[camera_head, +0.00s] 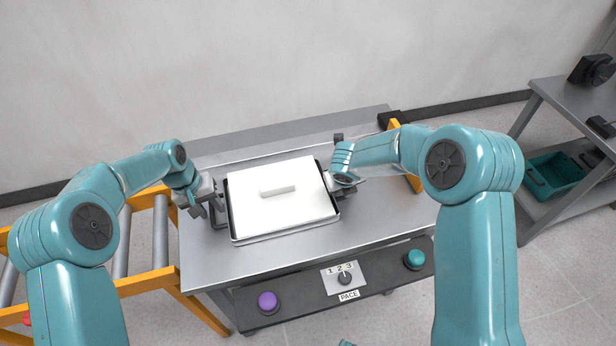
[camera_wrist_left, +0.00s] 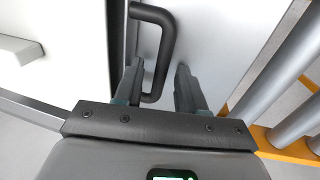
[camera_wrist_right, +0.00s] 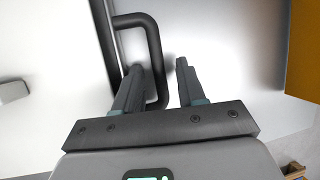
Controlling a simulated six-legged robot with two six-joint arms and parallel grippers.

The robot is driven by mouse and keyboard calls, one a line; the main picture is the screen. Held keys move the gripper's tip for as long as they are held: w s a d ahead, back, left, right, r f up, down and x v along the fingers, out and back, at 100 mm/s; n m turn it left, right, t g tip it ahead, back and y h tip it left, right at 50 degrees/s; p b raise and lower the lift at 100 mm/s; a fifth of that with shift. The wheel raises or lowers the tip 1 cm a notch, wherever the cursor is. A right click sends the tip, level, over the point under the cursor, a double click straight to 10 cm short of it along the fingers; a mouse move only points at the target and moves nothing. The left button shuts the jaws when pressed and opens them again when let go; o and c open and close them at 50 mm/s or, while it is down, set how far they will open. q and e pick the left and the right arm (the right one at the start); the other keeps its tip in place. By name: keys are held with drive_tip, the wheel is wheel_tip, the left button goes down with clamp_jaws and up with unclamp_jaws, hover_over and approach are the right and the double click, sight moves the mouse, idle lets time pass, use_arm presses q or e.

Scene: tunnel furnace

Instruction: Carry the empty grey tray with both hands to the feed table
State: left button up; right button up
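A shallow grey tray with a dark rim (camera_head: 285,233) lies flat on a metal table (camera_head: 375,215). A white slab (camera_head: 300,214) with a raised bar (camera_head: 278,190) fills most of it, so the tray does not look empty. My left gripper (camera_head: 216,208) is at the tray's left side. In the left wrist view its open fingers (camera_wrist_left: 161,88) straddle part of a dark handle (camera_wrist_left: 168,38). My right gripper (camera_head: 338,183) is at the tray's right side. In the right wrist view its open fingers (camera_wrist_right: 158,82) stand around the other handle (camera_wrist_right: 154,45), which is nearer the left finger.
A roller conveyor with an orange frame (camera_head: 145,280) adjoins the table's left. A front panel carries a purple button (camera_head: 267,301), a PACE dial (camera_head: 344,279) and a green button (camera_head: 414,259). A grey shelf (camera_head: 575,105) with a teal crate (camera_head: 553,175) stands at right. The front tabletop is clear.

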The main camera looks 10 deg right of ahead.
use_arm(q)
drive_tip(key=shift+w+r, duration=0.1)
drive_tip(key=shift+r, duration=0.1)
use_arm(e)
drive_tip(key=shift+r, duration=0.3)
use_arm(q)
wheel_tip(320, 180, up, 11)
drive_tip(key=a, duration=0.2)
drive_tip(key=shift+s+a+r, duration=0.2)
use_arm(e)
drive_tip(key=v, duration=1.1)
drive_tip(key=shift+s, duration=0.2)
drive_tip(key=shift+r, duration=0.1)
